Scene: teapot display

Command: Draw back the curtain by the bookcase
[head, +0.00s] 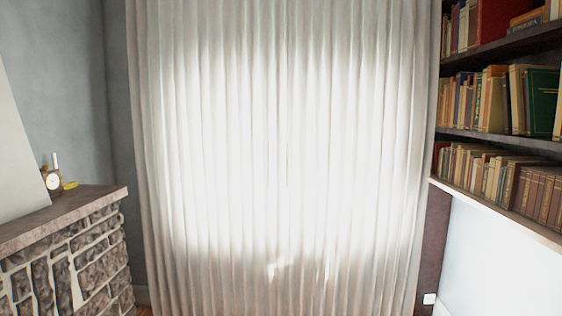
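A pale, pleated curtain (285,150) hangs across the middle of the head view and is drawn shut. Bright light glows through its centre, and its edges are greyer. Its top and bottom lie outside the picture. The bookcase (500,137) stands along the right side, close to the curtain's right edge, with several rows of books on dark shelves. Neither of my grippers is in view, and nothing is seen touching the curtain.
A stone fireplace with a mantel (70,215) juts out at the left. A small clock (52,181) and a candle stand on it. A white surface (500,260) lies below the shelves at right. No obstacle shows directly before the curtain.

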